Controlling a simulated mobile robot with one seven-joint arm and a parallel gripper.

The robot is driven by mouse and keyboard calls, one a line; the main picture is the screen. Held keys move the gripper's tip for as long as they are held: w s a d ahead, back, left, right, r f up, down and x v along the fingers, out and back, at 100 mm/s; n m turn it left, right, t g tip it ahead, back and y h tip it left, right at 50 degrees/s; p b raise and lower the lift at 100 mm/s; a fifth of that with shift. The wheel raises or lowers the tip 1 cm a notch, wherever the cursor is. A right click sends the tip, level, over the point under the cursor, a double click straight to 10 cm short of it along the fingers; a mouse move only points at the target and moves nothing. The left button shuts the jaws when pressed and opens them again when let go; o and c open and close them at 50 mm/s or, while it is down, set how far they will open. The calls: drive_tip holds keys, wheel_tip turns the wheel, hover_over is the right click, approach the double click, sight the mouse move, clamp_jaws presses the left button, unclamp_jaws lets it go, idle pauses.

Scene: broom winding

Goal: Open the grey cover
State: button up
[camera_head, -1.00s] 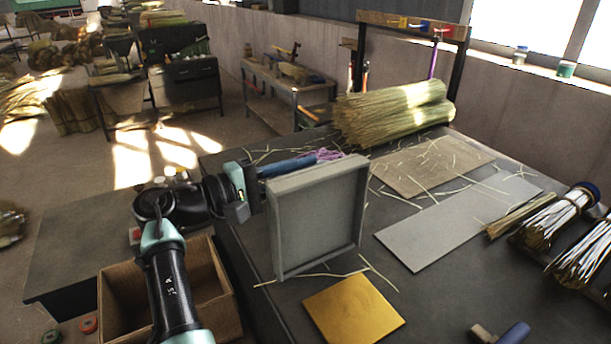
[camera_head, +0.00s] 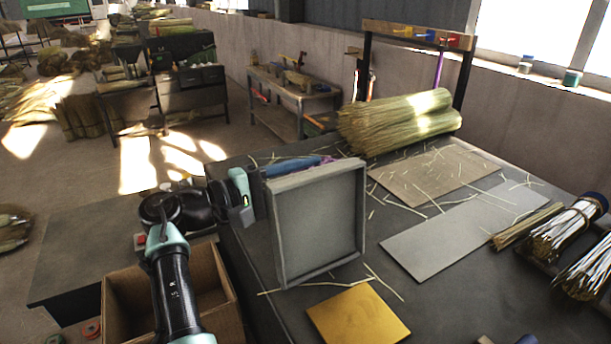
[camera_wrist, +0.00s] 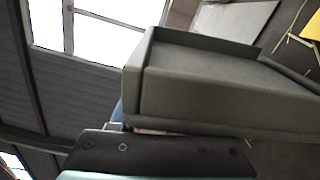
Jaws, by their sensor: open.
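The grey cover (camera_head: 322,225) is a shallow tray-like panel with a raised rim. It stands upright on the dark table, its hollow side facing the head camera. My gripper (camera_head: 256,196) is at the cover's left edge, partly hidden behind it. In the wrist view the cover (camera_wrist: 225,98) fills the middle and right, close above the dark gripper body (camera_wrist: 160,155). The gripper is open. I cannot tell whether it touches the cover, because the fingertips are hidden.
A blue and purple item (camera_head: 295,164) lies behind the cover. A yellow square (camera_head: 358,314) lies in front, and a grey plate (camera_head: 440,238) and a brown board (camera_head: 432,178) lie to the right. A straw bundle (camera_head: 400,122) is at the back. A cardboard box (camera_head: 222,308) stands lower left.

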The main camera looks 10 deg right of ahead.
drive_tip(key=b+v, duration=0.5)
drive_tip(key=v, duration=0.8)
drive_tip(key=shift+r, duration=0.1)
drive_tip(key=shift+c, duration=0.3)
